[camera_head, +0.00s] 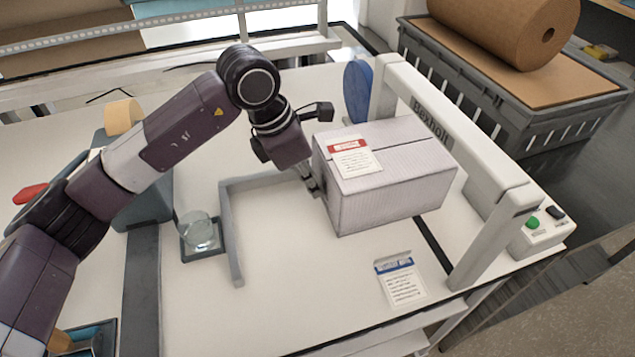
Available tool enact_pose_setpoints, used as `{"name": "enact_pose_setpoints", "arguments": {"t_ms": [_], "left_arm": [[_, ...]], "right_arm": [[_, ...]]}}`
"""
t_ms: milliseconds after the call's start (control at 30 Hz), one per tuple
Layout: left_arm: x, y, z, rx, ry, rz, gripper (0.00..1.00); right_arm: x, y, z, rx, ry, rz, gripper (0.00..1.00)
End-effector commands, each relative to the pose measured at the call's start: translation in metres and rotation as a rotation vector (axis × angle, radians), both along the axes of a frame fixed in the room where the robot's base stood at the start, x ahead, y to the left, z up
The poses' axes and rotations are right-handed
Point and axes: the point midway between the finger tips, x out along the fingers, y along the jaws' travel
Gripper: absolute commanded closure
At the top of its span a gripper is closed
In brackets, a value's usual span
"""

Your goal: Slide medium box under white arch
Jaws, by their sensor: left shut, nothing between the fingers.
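The medium box (395,200) is a pale, closed carton with a red-headed label on top. It stands on the white table beside the white arch (458,140), and its right part reaches toward the arch opening. I cannot tell exactly how far under the beam it is. My left gripper (317,190) is shut and empty, with its fingertips at the box's left face, touching it or very close. My right gripper is not in view.
A grey L-shaped guide (230,225) lies left of the box, near a glass (198,228) on a dark coaster. A blue-headed card (399,280) lies in front of the box. A control panel (540,228) with a green button adjoins the arch. A grey crate (520,110) bears a brown roll (500,25).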

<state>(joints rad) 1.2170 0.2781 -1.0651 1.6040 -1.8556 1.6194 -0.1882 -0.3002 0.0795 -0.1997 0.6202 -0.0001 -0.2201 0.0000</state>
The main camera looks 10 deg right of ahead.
Motion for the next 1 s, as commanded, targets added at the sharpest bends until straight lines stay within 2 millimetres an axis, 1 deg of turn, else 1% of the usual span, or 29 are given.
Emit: {"name": "enact_pose_setpoints", "arguments": {"t_ms": [167,667,1000], "left_arm": [[0.0,-0.003,0.0,0.0,0.0,-0.001,1.0],[0.006,-0.028,0.0,-0.001,-0.001,-0.001,1.0],[0.006,-0.029,0.0,0.0,0.0,0.0,1.0]], "right_arm": [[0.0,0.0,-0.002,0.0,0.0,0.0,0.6],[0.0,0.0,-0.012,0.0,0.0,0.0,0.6],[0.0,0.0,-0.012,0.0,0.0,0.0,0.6]]}}
